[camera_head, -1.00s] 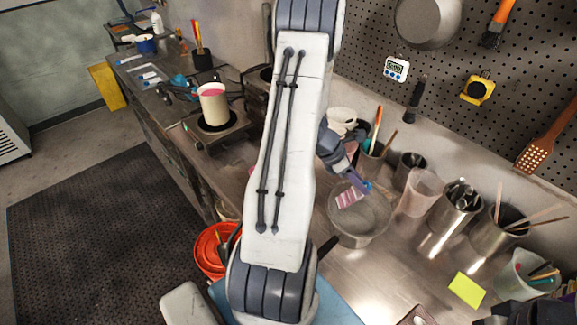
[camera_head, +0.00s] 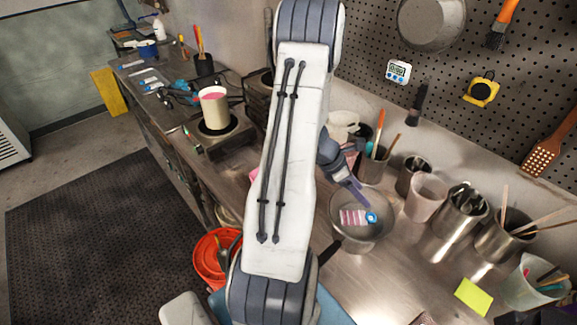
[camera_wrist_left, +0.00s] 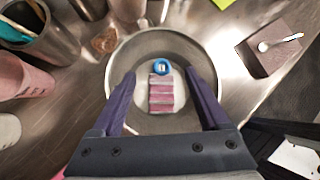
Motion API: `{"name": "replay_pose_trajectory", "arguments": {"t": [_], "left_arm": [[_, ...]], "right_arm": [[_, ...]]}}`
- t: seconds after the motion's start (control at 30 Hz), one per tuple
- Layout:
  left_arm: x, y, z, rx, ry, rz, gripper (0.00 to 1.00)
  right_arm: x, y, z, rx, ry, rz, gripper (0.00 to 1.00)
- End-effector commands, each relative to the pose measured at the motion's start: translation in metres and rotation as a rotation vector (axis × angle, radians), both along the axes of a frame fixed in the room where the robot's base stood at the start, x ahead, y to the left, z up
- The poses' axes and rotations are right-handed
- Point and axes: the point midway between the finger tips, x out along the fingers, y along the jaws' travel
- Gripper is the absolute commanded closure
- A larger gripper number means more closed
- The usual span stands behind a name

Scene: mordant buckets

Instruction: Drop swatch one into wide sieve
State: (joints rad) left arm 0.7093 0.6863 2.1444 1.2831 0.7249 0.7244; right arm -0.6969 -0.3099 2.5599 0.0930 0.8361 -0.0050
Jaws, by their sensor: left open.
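Swatch one, a pink and white striped strip with a blue round tag marked 1 (camera_head: 355,217), lies within the rim of the wide sieve (camera_head: 345,238), a round grey pan-like sieve on the metal counter. In the left wrist view the swatch (camera_wrist_left: 161,94) is inside the sieve (camera_wrist_left: 196,55), between and apart from my fingers. My left gripper (camera_head: 360,199) is open just above the sieve; its purple fingers (camera_wrist_left: 162,88) spread either side of the swatch. My right gripper is not clearly visible.
Metal containers (camera_head: 460,212) with tools and a translucent beaker (camera_head: 427,196) stand right of the sieve. A yellow note (camera_head: 474,297) lies at front right. A hot plate with a cream pot (camera_head: 214,106) is at the left. Bare counter lies in front of the sieve.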

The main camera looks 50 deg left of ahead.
Motion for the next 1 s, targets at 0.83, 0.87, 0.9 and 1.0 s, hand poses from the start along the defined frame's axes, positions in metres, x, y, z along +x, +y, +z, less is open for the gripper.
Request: {"name": "replay_pose_trajectory", "arguments": {"t": [0.83,0.87,0.9,1.0], "left_arm": [[-0.046,0.046,0.078,0.0,0.001,0.001,0.22],[-0.046,0.046,0.078,0.0,0.001,0.001,0.22],[-0.046,0.046,0.078,0.0,0.001,0.001,0.22],[-0.046,0.046,0.078,0.0,0.0,0.001,0.22]], "right_arm": [[0.0,0.0,-0.013,0.0,0.0,-0.002,0.5],[0.0,0.0,-0.013,0.0,0.0,-0.002,0.5],[0.0,0.0,-0.013,0.0,0.0,-0.002,0.5],[0.0,0.0,-0.013,0.0,0.0,-0.002,0.5]]}}
